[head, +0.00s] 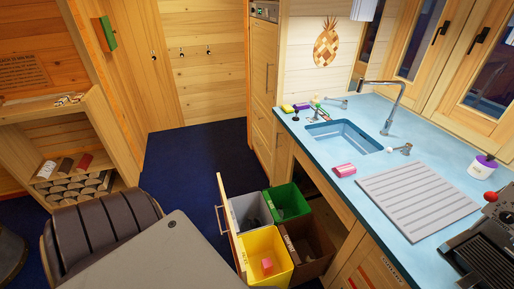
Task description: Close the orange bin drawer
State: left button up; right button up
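The bin drawer (229,212) is pulled out from under the counter, with its wooden front standing away from the cabinet. A light handle (219,217) runs along its outer face. Inside it are a grey bin (243,207), a green bin (295,203), a yellow bin (256,246) and a brown bin (318,246). A reddish item (267,266) lies in the yellow bin. Neither of my grippers shows in the head view.
A blue counter (321,181) with a sink (346,138) is to the right of the drawer. A brown padded chair (98,228) is at the lower left. The dark blue floor (190,163) is clear behind and left of the drawer.

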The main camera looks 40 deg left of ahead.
aim_at(288, 243)
jog(key=u, duration=0.9)
